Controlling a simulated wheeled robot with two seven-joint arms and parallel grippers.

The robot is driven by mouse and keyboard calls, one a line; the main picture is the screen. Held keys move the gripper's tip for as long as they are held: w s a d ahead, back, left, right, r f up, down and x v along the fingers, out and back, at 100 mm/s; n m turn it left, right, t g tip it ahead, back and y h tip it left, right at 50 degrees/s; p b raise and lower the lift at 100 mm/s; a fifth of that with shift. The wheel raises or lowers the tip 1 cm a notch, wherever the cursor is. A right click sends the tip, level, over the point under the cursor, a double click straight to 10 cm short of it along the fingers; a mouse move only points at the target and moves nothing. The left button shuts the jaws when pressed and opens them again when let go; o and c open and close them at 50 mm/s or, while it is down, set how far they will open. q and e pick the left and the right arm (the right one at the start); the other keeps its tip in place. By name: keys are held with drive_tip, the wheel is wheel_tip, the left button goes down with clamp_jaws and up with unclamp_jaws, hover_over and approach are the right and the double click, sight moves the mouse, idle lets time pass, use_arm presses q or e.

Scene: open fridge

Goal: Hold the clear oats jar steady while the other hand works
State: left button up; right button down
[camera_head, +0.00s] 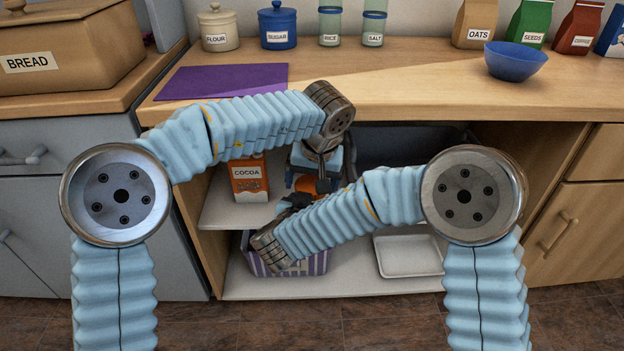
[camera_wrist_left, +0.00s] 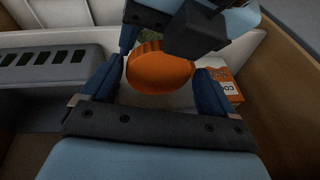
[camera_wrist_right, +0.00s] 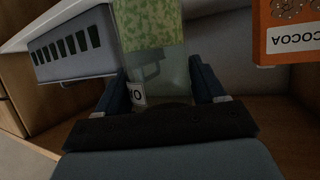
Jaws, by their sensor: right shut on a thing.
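The clear jar (camera_wrist_right: 160,65) fills the middle of the right wrist view, with greenish contents and a partly hidden white label. My right gripper (camera_wrist_right: 165,88) is shut on its sides; in the head view this gripper (camera_head: 294,203) is inside the open cabinet. An orange lid (camera_wrist_left: 160,70) shows in the left wrist view and, partly covered, in the head view (camera_head: 306,184). My left gripper (camera_wrist_left: 160,85) has its fingers on either side of the lid, with visible gaps, so it is open. In the head view the left gripper (camera_head: 324,178) points down; the jar body is mostly hidden there.
A cocoa box (camera_head: 249,183) stands close on the left of the shelf. A slotted grey bin (camera_wrist_right: 75,52) is near the jar. A striped basket (camera_head: 316,263) and white tray (camera_head: 408,256) are on the lower shelf. The counter edge (camera_head: 450,118) overhangs my grippers.

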use_arm(q)
drive_tip(key=c, duration=0.9)
drive_tip(key=n, duration=0.3)
drive_tip(key=shift+w+g+y, duration=0.1)
drive_tip(key=shift+g+y, duration=0.2)
drive_tip(key=o, duration=1.2)
drive_tip(key=shift+r, duration=2.35)
drive_tip(key=shift+d+r, duration=0.2)
drive_tip(key=shift+d, duration=0.1)
drive_tip(key=shift+s+d+n, duration=0.3)
drive_tip(key=shift+s+d, duration=0.1)
drive_tip(key=shift+d, duration=0.4)
wheel_tip(320, 180, up, 6)
drive_tip(key=m, duration=0.4)
drive_tip(key=shift+t+h, duration=0.4)
drive_tip(key=x, duration=0.3)
drive_tip(key=s+x, duration=0.1)
drive_tip(key=x, duration=0.2)
drive_tip(key=s+x, duration=0.1)
drive_tip(key=x, duration=0.3)
drive_tip(key=shift+s+a+f, duration=0.15)
drive_tip(key=shift+a+f, duration=0.05)
drive_tip(key=shift+a, duration=0.15)
drive_tip(key=shift+a+f, duration=0.15)
drive_tip(key=shift+f, duration=0.25)
